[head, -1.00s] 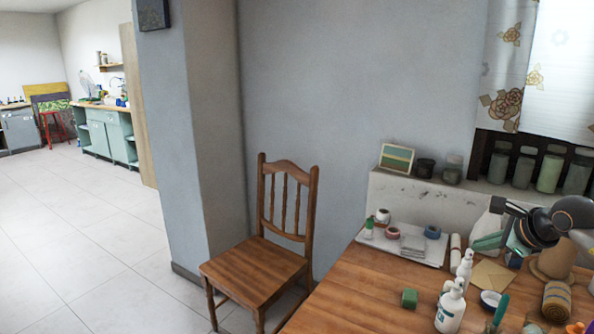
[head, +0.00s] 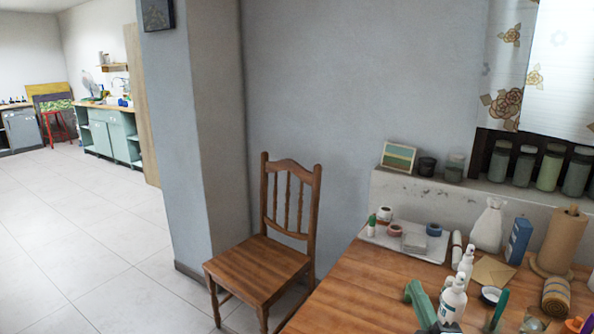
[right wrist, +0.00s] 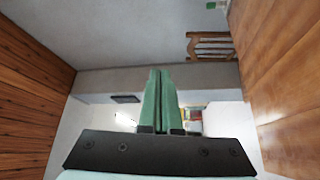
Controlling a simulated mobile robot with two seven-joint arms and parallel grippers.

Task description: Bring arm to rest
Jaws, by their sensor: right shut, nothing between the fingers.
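My right gripper (head: 412,290) shows low in the head view, above the near part of the wooden table, with its green fingers pointing up and left in the picture. In the right wrist view its two green fingers (right wrist: 158,100) lie together, with nothing between them. My left gripper is in neither view.
The wooden table (head: 340,290) holds a white tray (head: 380,238), white bottles (head: 453,300), a blue box (head: 518,240) and a paper roll (head: 558,240). A wooden chair (head: 258,270) stands left of the table. Open tiled floor (head: 80,240) lies farther left.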

